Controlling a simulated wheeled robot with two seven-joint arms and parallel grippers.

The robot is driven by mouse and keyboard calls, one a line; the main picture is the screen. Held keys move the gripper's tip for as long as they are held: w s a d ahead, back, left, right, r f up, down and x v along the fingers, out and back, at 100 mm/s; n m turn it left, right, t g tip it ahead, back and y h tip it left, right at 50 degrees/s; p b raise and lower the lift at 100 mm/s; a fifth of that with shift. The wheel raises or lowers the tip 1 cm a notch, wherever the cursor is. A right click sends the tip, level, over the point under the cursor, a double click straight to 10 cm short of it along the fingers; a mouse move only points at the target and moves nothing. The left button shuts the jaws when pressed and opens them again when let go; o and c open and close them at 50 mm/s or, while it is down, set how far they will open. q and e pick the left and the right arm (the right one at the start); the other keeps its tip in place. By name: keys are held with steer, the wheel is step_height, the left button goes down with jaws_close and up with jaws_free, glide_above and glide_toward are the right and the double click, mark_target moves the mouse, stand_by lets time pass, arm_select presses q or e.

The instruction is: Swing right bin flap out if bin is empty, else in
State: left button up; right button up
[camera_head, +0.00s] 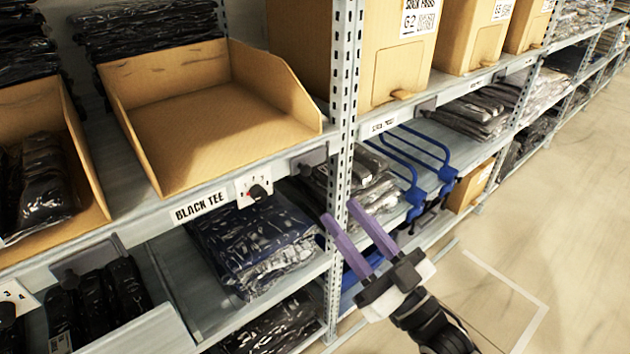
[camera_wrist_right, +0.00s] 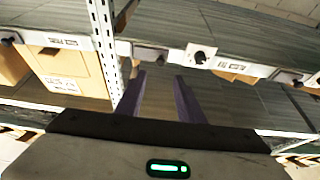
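The right cardboard bin (camera_head: 278,88) stands on the upper shelf behind the BLACK TEE label (camera_head: 200,206). Its floor is bare and no packets show in it. A small dark grey piece (camera_head: 311,160), possibly the flap, sits against the shelf edge below the bin's right front corner. A white dial plate (camera_head: 254,184) with a dark knob and red mark is left of it. My right gripper (camera_head: 340,211) is open and empty, below and right of the grey piece, in front of the upright. Its purple fingers also show in the wrist view (camera_wrist_right: 160,79). My left gripper is out of view.
A perforated metal upright (camera_head: 345,110) stands right of the bin. The left bin (camera_head: 84,150) holds dark packets. Blue hooked bars (camera_head: 415,190) jut from a shelf to the right. Closed cartons (camera_head: 397,60) stand beyond. The aisle floor (camera_head: 560,250) is clear.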

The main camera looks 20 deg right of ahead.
mark_target(308, 172)
steer(key=x, duration=0.9)
steer(key=shift+w+p, duration=0.15)
steer(key=shift+p, duration=0.25)
steer(key=shift+c, duration=0.2)
jaws_close()
